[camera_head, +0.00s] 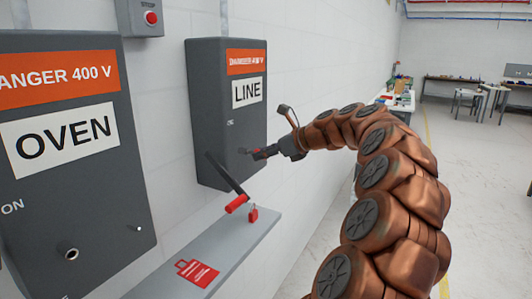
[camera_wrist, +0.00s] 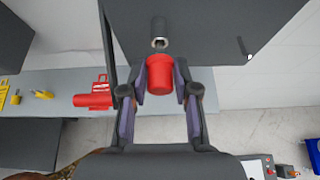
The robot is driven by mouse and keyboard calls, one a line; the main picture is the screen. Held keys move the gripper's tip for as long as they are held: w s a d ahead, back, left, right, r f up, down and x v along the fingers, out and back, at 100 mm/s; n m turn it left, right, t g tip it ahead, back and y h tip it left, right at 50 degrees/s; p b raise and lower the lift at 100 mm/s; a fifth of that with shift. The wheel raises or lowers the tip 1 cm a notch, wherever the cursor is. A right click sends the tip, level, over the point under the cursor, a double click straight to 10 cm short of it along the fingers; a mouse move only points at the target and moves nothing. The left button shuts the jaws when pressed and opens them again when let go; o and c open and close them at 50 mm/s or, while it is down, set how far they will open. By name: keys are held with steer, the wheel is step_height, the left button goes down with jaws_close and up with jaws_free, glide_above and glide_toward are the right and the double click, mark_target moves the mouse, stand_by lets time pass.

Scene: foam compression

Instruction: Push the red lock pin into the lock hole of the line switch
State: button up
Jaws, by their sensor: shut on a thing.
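The line switch is a grey wall box (camera_head: 225,110) labelled LINE; its dark lever hangs down, ending in a red handle (camera_head: 237,203). In the wrist view the handle (camera_wrist: 92,98) is at left. My gripper (camera_head: 264,152) is beside the lower front of the box. In the wrist view my gripper (camera_wrist: 160,76) is shut on the red lock pin (camera_wrist: 160,72), a short red cylinder between both fingers. A round metal-rimmed lock hole (camera_wrist: 159,42) lies just beyond the pin, roughly in line with it. The pin's far tip is hidden, so I cannot tell whether it touches the hole.
The OVEN box (camera_head: 75,180) stands at left. Open floor lies to the right.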

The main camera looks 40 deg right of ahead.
steer(key=shift+w+a+p, duration=0.2)
steer(key=shift+w+p, duration=0.3)
steer(key=shift+w, duration=0.05)
steer(key=shift+w+a+p, duration=0.15)
steer(key=shift+w+p, duration=0.35)
steer(key=shift+w, duration=0.05)
stand_by(0.3)
steer(key=o, duration=1.1)
steer(key=shift+s+d, duration=0.1)
steer(key=shift+s, duration=0.05)
steer(key=shift+s+d+p, duration=0.15)
steer(key=shift+s+d, duration=0.1)
steer(key=shift+s, duration=0.65)
steer(key=shift+s+d+p, duration=0.1)
steer(key=shift+s+d, duration=0.15)
steer(key=shift+s, duration=0.6)
steer(key=shift+s+d+p, duration=0.15)
steer(key=shift+s+d, duration=0.1)
steer(key=shift+s, duration=0.65)
steer(key=v, duration=1.2)
